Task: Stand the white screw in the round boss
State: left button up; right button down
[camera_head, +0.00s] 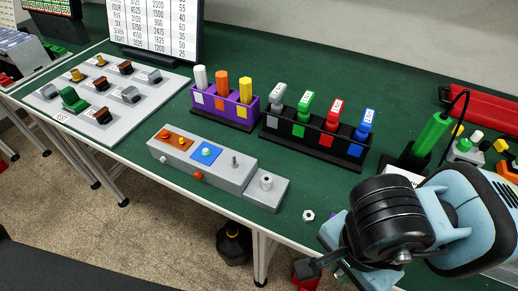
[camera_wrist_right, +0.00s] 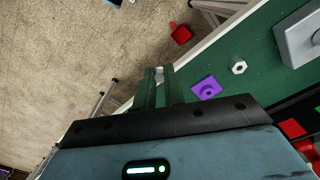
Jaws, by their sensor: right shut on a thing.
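My right gripper (camera_wrist_right: 160,88) is shut on a small pale piece, which looks like the white screw (camera_wrist_right: 159,74), between its two green fingers in the right wrist view. Only a bit of the screw shows; its tilt cannot be told. In the head view the right gripper (camera_head: 318,262) is at the table's front edge, and the screw is not seen there. A round pale boss (camera_head: 267,180) stands on the low right end of the grey block (camera_head: 232,188), up and left of the gripper and apart from it. My left gripper is not in view.
A white hex nut (camera_head: 308,215) and a purple plate (camera_wrist_right: 206,87) lie on the green table near the gripper. A thin metal pin (camera_head: 235,161) stands on the block. Behind are a purple holder (camera_head: 225,120) and a black holder (camera_head: 313,146). A red bin (camera_wrist_right: 180,33) is on the floor.

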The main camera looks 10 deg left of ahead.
jog(key=w+d+n, duration=0.2)
jog(key=d, duration=0.1)
jog(key=w+d+n, duration=0.3)
jog(key=d, duration=0.1)
jog(key=w+d+n, duration=0.3)
jog(key=shift+w+d+r, duration=0.1)
jog(key=shift+w+d, duration=0.05)
jog(key=shift+d, duration=0.05)
jog(key=shift+w+d+n, duration=0.3)
jog(key=shift+d+n, duration=0.25)
jog(key=shift+n, duration=0.15)
jog(key=shift+a, duration=0.1)
